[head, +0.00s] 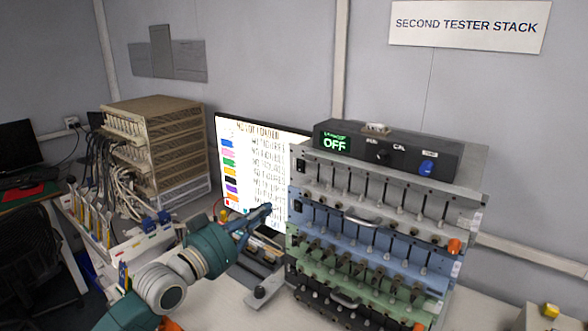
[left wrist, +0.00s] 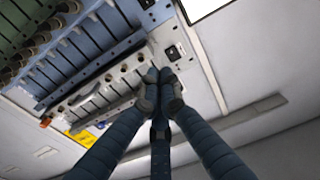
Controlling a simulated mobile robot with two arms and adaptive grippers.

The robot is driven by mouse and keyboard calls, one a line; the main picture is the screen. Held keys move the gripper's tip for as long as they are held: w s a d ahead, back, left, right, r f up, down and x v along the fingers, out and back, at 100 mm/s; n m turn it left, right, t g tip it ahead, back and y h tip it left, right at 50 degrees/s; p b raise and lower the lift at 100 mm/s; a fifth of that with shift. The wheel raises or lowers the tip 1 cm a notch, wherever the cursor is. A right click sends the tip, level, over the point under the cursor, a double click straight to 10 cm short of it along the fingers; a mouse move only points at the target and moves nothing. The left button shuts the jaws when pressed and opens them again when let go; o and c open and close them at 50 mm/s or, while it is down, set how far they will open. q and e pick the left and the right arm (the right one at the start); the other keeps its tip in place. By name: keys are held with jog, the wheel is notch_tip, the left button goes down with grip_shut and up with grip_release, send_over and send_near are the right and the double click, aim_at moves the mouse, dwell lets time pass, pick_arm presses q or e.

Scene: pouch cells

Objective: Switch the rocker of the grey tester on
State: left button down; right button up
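The grey tester (head: 375,190) is the upper metal unit in the stack, above the blue tester (head: 370,232). Its small black rocker (head: 301,166) is at the left end of its front; which way it is tipped is too small to tell. In the left wrist view the picture is turned over, and the rocker (left wrist: 173,52) shows just beyond the fingertips on the grey panel. My left gripper (head: 266,209) is in front of the screen, left of the stack. Its fingers (left wrist: 160,84) are drawn together with nothing between them. Contact with the panel cannot be told. My right gripper is out of view.
A black box (head: 400,155) reading OFF, with a blue knob (head: 427,166), sits on top of the stack. A green tester (head: 350,262) lies below the blue one. A lit screen (head: 262,165) stands behind my gripper. A cabled rack (head: 155,140) is at the left.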

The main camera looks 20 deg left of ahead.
pick_arm(q)
jog(key=r, duration=0.3)
jog(key=shift+w+a+r+t, duration=0.15)
jog(key=shift+a+r+t, duration=0.05)
jog(key=shift+a+t, duration=0.2)
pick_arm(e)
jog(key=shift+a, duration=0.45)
pick_arm(q)
jog(key=p, duration=0.5)
send_near(302, 164)
jog(key=x, duration=0.5)
jog(key=shift+w+r, duration=0.15)
jog(key=shift+w, duration=0.15)
jog(key=shift+w+d, duration=0.25)
jog(key=shift+w, duration=0.45)
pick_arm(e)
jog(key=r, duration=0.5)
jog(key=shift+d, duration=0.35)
